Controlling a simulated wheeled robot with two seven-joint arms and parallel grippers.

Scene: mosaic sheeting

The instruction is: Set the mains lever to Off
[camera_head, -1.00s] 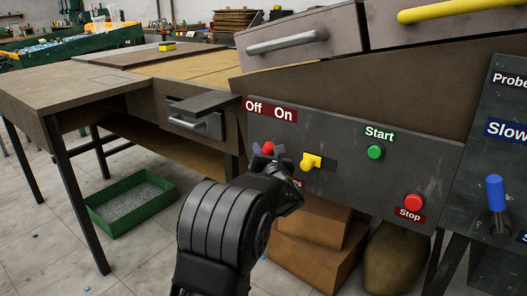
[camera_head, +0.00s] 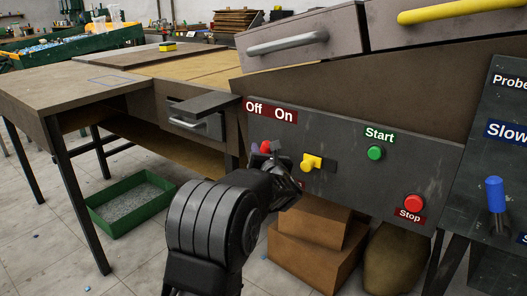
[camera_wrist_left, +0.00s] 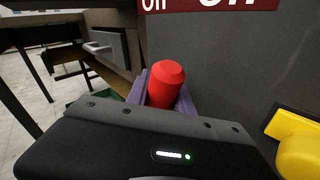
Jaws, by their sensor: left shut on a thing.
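The mains lever's red knob (camera_head: 265,147) stands out from the grey panel, below the red Off/On label (camera_head: 270,110). In the left wrist view the knob (camera_wrist_left: 167,86) is upright between my purple finger pads, nearer below the left word of the label than the right one. My left gripper (camera_head: 262,150) is shut on the red knob, its black body hiding the lever's base and part of the lower label. My right gripper is not in view.
A yellow switch (camera_head: 311,162) sits just right of my left gripper. A green Start button (camera_head: 375,152), a red Stop button (camera_head: 413,202) and a blue-handled lever (camera_head: 495,193) are farther right. A workbench (camera_head: 70,88) stands left, cardboard boxes (camera_head: 310,245) below.

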